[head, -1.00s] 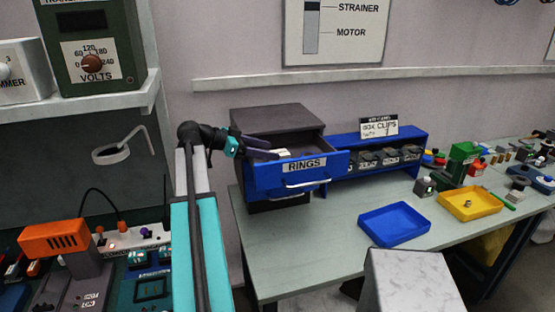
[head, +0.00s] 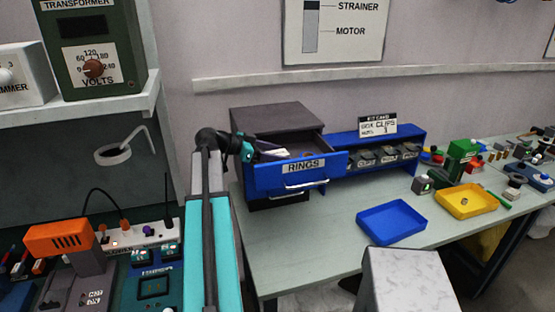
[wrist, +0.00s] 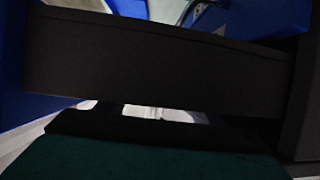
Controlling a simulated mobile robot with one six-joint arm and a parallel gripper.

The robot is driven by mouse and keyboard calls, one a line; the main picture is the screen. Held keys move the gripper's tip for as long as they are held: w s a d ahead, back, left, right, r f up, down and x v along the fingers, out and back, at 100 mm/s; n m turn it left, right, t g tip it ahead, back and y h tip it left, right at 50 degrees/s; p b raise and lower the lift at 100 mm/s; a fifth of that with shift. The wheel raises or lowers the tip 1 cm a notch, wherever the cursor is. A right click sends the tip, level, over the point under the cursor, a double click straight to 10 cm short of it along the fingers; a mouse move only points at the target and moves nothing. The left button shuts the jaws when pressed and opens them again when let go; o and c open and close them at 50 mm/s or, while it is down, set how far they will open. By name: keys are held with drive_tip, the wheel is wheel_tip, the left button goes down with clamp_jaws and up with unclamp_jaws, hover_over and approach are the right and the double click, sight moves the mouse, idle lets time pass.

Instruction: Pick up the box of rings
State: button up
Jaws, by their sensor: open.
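The open blue drawer labelled RINGS (head: 330,163) sticks out of the dark cabinet (head: 272,118) on the table. A small pale object (head: 279,152), perhaps the box of rings, shows inside the drawer, partly hidden by its front and my gripper. My gripper (head: 284,155) is at the drawer's left side, its fingers reaching over the opening. It is open, and nothing is seen held. In the wrist view, a dark bar fills the middle, with a white patch (wrist: 165,114) below it; I cannot tell what the patch is.
A blue rack of small bins (head: 375,155) with a CLIPS sign stands right of the cabinet. An empty blue tray (head: 392,238) and a yellow tray (head: 480,208) lie on the table. The table (head: 310,245) is clear in front of the cabinet.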

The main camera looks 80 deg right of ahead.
sight(278, 153)
drive_tip(key=shift+c, duration=0.4)
drive_tip(key=c, duration=1)
drive_tip(key=shift+r, duration=0.15)
drive_tip(key=shift+c, duration=0.2)
drive_tip(key=shift+r+b, duration=1.95)
drive_tip(key=shift+r, duration=2.95)
